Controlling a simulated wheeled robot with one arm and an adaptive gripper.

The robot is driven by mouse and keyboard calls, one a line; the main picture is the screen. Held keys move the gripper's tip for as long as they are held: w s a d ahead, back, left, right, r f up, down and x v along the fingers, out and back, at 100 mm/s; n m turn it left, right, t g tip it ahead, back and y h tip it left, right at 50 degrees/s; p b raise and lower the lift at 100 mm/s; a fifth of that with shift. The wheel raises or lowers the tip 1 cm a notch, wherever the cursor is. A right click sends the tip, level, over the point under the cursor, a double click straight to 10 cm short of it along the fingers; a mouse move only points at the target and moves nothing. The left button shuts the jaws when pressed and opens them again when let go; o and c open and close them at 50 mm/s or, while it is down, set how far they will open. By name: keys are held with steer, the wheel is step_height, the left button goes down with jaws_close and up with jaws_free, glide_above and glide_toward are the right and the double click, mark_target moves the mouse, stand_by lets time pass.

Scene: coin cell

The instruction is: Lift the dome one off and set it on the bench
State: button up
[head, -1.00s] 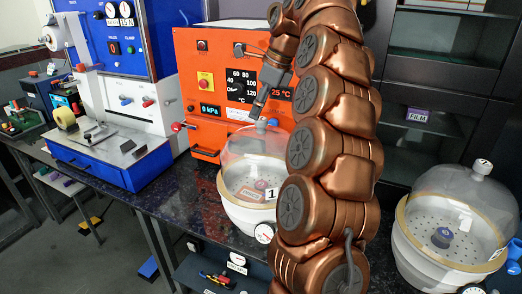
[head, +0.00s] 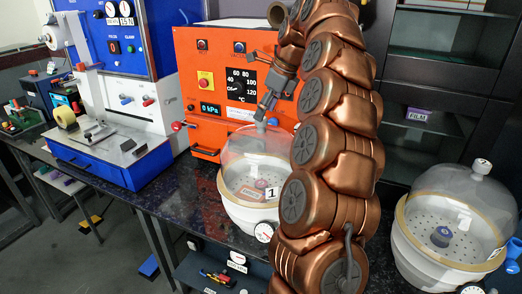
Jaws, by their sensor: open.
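A clear dome (head: 238,152) sits on a round white vessel (head: 246,213) on the dark bench (head: 185,205), with a tag marked 1 (head: 271,193) at its front right. A dark knob (head: 261,128) tops the dome. My gripper (head: 264,112) is open and points down just above this knob. Its fingertips look very near the knob; I cannot tell whether they touch it. The copper arm hides the right side of the dome and vessel. Small items show inside through the clear wall.
A second domed vessel (head: 455,215) stands at the right. An orange oven (head: 205,60) stands close behind the first dome, and a blue and white press (head: 115,165) stands to the left. Bare bench shows left of the first vessel.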

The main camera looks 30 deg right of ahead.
steer(key=shift+p+x, duration=0.85)
steer(key=shift+x, duration=1.5)
steer(key=shift+s+d, duration=0.15)
steer(key=shift+c, duration=0.3)
jaws_close()
